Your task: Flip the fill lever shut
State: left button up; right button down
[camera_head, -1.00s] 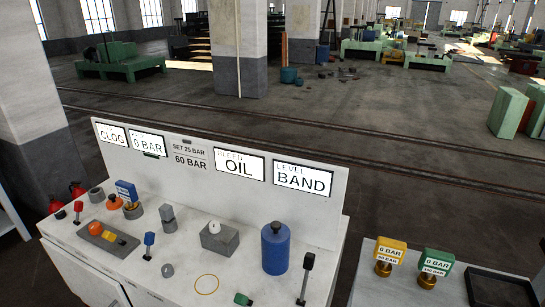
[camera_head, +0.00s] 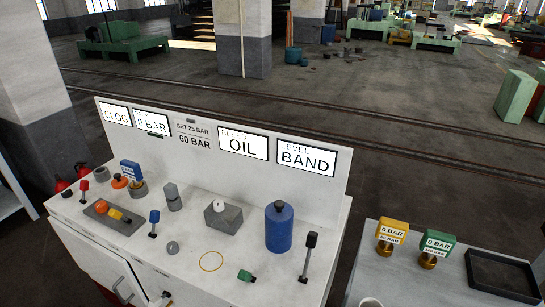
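Several upright levers stand on the white bench (camera_head: 190,262): a black-topped one (camera_head: 309,255) at the right front, a blue-topped one (camera_head: 154,222) left of the middle, and a red-topped one (camera_head: 83,190) at the far left. I see no label that tells which is the fill lever. The black-topped lever stands nearly upright, leaning slightly right. A blue bottle (camera_head: 278,228) stands just left of it. Neither of my grippers is in view.
The bench's back panel holds signs such as OIL (camera_head: 243,143) and BAND (camera_head: 307,156). A green knob (camera_head: 246,276) and a yellow ring (camera_head: 211,261) lie near the front. Yellow (camera_head: 391,231) and green (camera_head: 437,243) gauges and a black tray (camera_head: 502,276) are on the right table.

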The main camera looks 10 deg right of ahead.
aim_at(244, 275)
jog(key=u, duration=1.2)
jog(key=i+j+u, duration=0.25)
jog(key=i, duration=0.15)
jog(key=i+j+u, duration=0.3)
jog(key=i+u, duration=0.25)
jog(key=i, duration=0.25)
jog(key=i+z, duration=0.15)
jog(key=i, duration=1.05)
jog(key=i+j+z, duration=0.15)
jog(key=i, duration=1.05)
jog(key=i+l+z, duration=0.15)
jog(key=i+z, duration=1.15)
jog(key=i+j+z, duration=0.4)
jog(key=l+z, duration=0.1)
jog(key=z, duration=3.55)
jog(key=i+l+u, duration=0.2)
jog(key=i+l, duration=1.6)
jog(key=l, duration=0.15)
